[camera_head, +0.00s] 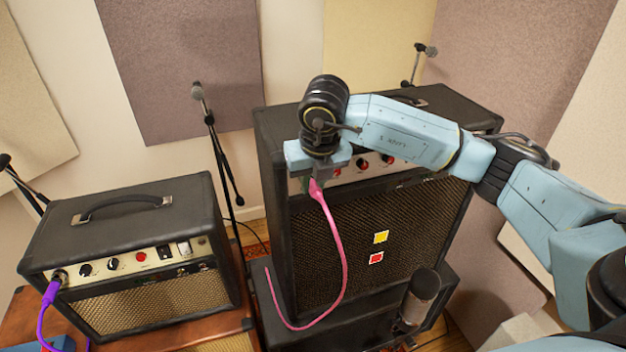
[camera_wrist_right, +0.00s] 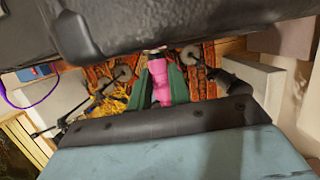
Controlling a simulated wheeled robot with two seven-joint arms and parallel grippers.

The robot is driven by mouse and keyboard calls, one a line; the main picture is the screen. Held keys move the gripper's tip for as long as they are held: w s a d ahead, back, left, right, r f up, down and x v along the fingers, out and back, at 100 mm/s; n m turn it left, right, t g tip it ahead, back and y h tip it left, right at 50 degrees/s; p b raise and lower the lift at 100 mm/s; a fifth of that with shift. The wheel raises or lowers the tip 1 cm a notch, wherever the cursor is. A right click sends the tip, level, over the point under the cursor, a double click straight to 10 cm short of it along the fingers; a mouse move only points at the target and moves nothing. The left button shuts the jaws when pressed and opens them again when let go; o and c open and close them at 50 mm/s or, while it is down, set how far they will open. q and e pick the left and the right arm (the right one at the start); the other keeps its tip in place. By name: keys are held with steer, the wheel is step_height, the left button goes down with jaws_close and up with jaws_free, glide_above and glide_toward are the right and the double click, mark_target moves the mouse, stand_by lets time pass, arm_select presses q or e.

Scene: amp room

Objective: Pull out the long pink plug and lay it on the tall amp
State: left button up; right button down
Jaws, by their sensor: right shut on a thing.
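The long pink plug (camera_head: 317,190) is at the left end of the control panel of the tall amp (camera_head: 380,230), with its pink cable hanging down the amp's front. My right gripper (camera_head: 309,184) is shut on it. In the right wrist view the pink plug (camera_wrist_right: 158,84) sits between my green fingers (camera_wrist_right: 160,90), close to a dark amp edge. Whether its tip is still in a socket is hidden. The tall amp's black top (camera_head: 285,118) is bare apart from its handle, partly behind my right arm. My left gripper is not in view.
A smaller amp (camera_head: 140,250) with a purple plug (camera_head: 50,292) stands at left. Microphone stands (camera_head: 212,135) rise behind the amps. A dark microphone (camera_head: 422,290) stands before the tall amp's lower front. Padded panels line the walls.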

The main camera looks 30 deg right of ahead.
mark_target(319, 196)
steer(key=shift+s+a+r, duration=0.15)
steer(key=shift+s+a, duration=0.1)
steer(key=shift+s, duration=0.7)
steer(key=shift+s+a+r, duration=0.15)
steer(key=shift+s+a, duration=0.05)
steer(key=shift+s, duration=0.75)
steer(key=shift+a+f+n+b, duration=0.2)
steer(key=shift+f+n+b, duration=0.3)
steer(key=shift+n, duration=0.2)
steer(key=a+f+m+g+b, duration=0.2)
steer(key=f+m+b, duration=0.2)
steer(key=m, duration=0.7)
steer(key=s+a+f+m+g+b, duration=0.1)
steer(key=a+f+m+g+b, duration=0.1)
steer(key=m, duration=1)
steer(key=a+f+m+g+b, duration=0.2)
steer(key=f+m+b, duration=0.4)
steer(key=m, duration=0.5)
step_height(319, 196, down, 2)
steer(key=shift+s+a+f+m+y, duration=0.15)
steer(key=shift+s+a+m+y, duration=0.25)
steer(key=shift+a, duration=0.45)
